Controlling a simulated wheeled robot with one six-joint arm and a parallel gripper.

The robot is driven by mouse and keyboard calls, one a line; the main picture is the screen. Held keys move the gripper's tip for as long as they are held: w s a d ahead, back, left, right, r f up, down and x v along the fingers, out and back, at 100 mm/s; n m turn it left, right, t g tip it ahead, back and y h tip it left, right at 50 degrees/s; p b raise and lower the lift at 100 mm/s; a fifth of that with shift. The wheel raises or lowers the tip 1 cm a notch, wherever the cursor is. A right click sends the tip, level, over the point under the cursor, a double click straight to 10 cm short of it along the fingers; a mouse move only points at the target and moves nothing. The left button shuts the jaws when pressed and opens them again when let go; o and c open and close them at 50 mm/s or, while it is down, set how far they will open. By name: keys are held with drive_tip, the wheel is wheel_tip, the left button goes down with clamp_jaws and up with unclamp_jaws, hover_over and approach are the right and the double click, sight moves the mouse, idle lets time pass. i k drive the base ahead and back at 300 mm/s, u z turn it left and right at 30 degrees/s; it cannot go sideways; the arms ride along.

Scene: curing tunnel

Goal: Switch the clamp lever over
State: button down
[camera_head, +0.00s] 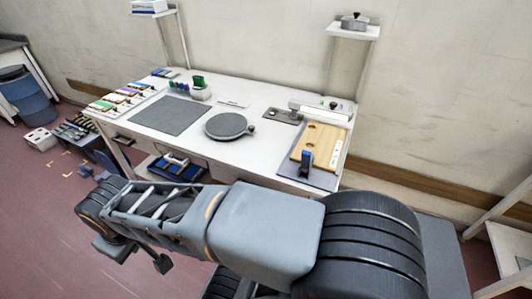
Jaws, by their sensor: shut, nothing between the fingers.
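A small dark clamp with an upright blue lever (306,158) stands at the front edge of a grey plate (323,181), at the right end of the white table. A wooden board (321,142) with round holes lies on the plate, just behind the lever. My arm crosses the foreground in front of the table, apart from the lever. I cannot make out my gripper's fingers in this view.
The white table (262,100) also carries a dark mat (170,115), a round grey disc (226,126), a dark plate with a knob (284,115) and a rack of bottles (197,90). A post-mounted shelf (352,31) stands behind the right end.

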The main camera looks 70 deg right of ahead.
sight(308, 158)
drive_tip(key=z, duration=5.55)
drive_tip(key=k, duration=0.75)
drive_tip(key=u, duration=2.2)
